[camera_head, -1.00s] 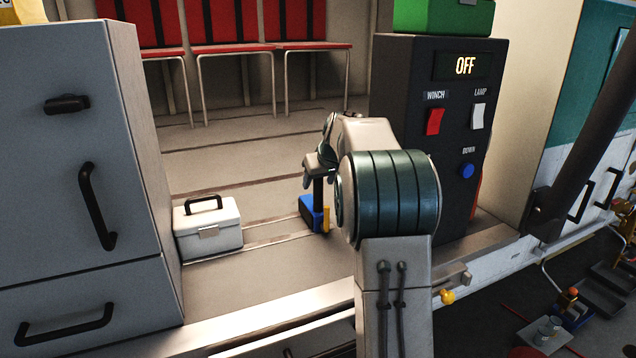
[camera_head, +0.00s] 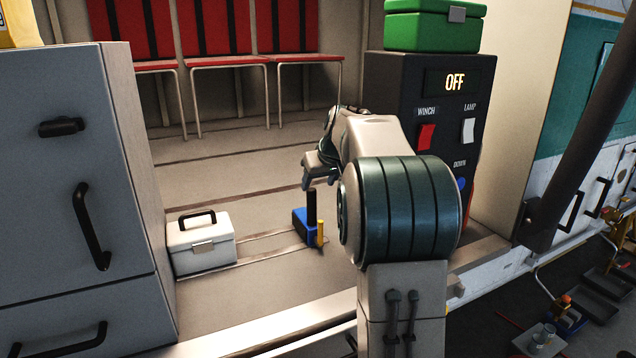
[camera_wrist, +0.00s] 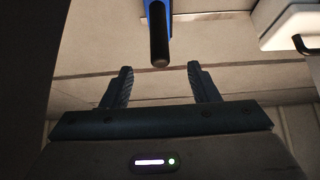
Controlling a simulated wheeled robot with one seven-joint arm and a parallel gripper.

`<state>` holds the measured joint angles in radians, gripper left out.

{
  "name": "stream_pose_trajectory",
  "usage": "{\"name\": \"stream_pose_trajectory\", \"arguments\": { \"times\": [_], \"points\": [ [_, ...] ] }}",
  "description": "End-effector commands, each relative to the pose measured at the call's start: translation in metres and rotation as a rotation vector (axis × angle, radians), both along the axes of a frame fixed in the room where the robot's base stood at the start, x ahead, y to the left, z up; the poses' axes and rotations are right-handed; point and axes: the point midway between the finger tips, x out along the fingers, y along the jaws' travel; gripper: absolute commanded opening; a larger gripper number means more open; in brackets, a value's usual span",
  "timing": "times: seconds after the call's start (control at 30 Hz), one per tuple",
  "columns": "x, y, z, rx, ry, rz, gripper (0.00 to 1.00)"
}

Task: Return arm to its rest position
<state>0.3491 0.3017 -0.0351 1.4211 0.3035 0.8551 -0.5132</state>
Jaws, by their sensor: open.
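My gripper (camera_head: 319,178) is at the end of my bent arm, over the floor of the bay. In the wrist view my gripper (camera_wrist: 160,85) has its two fingers spread apart with nothing between them. A blue tool with a black upright handle (camera_head: 311,212) and a yellow part stands on the floor just below my gripper. In the wrist view the black handle end (camera_wrist: 159,45) lies beyond the fingertips, apart from them. Part of my arm hides the lower edge of the control box.
A white case (camera_head: 200,245) stands left of the tool. A grey cabinet (camera_head: 75,150) is at the left. A dark control box (camera_head: 405,95) with switches stands at the right, a green case (camera_head: 430,30) on top. Red chairs (camera_head: 225,65) line the back. Open floor lies between.

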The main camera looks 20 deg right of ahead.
Motion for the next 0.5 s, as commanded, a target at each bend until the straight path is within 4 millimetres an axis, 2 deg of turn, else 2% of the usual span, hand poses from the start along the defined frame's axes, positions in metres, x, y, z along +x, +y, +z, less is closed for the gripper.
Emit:
{"name": "stream_pose_trajectory", "arguments": {
  "times": [0.43, 0.5],
  "points": [
    [0.0002, 0.0001, -0.0005, 0.000, 0.000, 0.000, 0.55],
    [-0.0061, 0.0079, -0.0002, 0.004, 0.008, 0.002, 0.55]
  ]
}}
